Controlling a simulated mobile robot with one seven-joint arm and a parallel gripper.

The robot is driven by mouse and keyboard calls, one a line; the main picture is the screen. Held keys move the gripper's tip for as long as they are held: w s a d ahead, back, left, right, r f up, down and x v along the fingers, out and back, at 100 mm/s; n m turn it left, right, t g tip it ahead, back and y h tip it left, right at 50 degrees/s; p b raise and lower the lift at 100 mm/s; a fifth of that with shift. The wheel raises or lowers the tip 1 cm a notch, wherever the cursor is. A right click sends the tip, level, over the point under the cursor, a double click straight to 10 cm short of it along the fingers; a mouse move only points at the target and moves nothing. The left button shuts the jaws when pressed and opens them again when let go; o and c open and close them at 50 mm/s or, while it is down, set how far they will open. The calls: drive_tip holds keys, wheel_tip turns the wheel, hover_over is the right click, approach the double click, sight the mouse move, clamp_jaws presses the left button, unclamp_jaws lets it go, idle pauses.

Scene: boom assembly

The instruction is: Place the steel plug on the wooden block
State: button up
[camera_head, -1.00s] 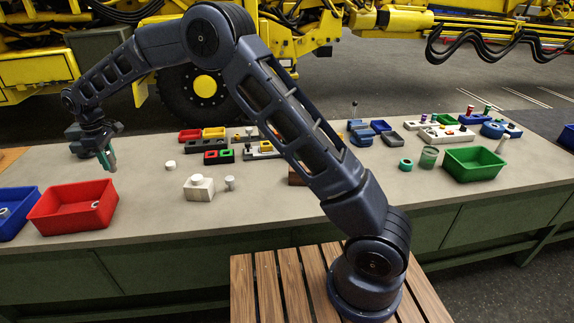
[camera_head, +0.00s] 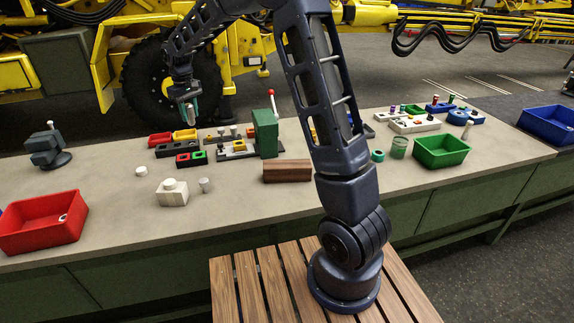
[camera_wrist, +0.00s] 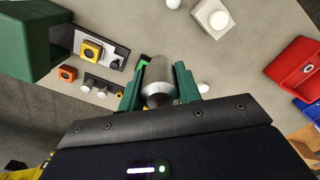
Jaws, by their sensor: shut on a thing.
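My gripper (camera_head: 188,110) is raised high above the back part of the bench in the head view, left of the wooden block. In the wrist view its green fingers (camera_wrist: 158,90) are shut on the steel plug (camera_wrist: 158,76), a grey metal cylinder. The wooden block (camera_head: 287,171) is a brown box lying on the bench near its front middle. Its top looks bare. The wooden block is not seen in the wrist view.
A tall green block (camera_head: 265,133) stands just behind the wooden block, with a red-knobbed lever nearby. A red bin (camera_head: 42,222) is at far left.

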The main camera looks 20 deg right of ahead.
drive_tip(key=s+d+r+m, duration=0.15)
drive_tip(key=d+m, duration=0.35)
drive_tip(key=d, duration=1.5)
drive_tip(key=m, duration=0.5)
hover_over(287, 164)
wheel_tip(287, 164, down, 20)
drive_tip(key=shift+w+d+f, duration=0.1)
drive_tip(key=shift+w, duration=0.05)
drive_tip(key=o, duration=0.7)
drive_tip(key=shift+f, duration=0.1)
drive_tip(key=o, duration=0.5)
